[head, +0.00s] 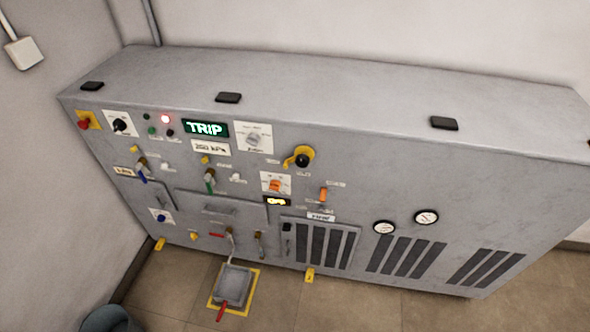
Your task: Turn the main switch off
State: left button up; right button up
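A long grey cabinet (330,100) carries many controls on its front. I cannot tell for sure which one is the main switch, because the small labels are unreadable. A yellow round plate with a black and yellow rotary handle (300,158) sits right of the upper middle. A black knob on a white plate (119,125) is at the upper left, beside a red button on a yellow plate (83,123). An orange knob on a white plate (275,185) is lower in the middle. A green display (205,128) reads TRIP. Neither gripper is in view.
A grey box with a red handle (234,284) stands on the floor before the cabinet, on a yellow-edged base. Several levers stick out from the left half. Two gauges (427,217) sit at right. A dark bin (108,319) is at lower left. Floor at lower right is clear.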

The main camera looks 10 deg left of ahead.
aim_at(118, 124)
jog(key=u, duration=1.6)
jog(key=k, duration=0.15)
jog(key=u, duration=0.85)
jog(key=i, duration=1.35)
jog(key=z, duration=0.2)
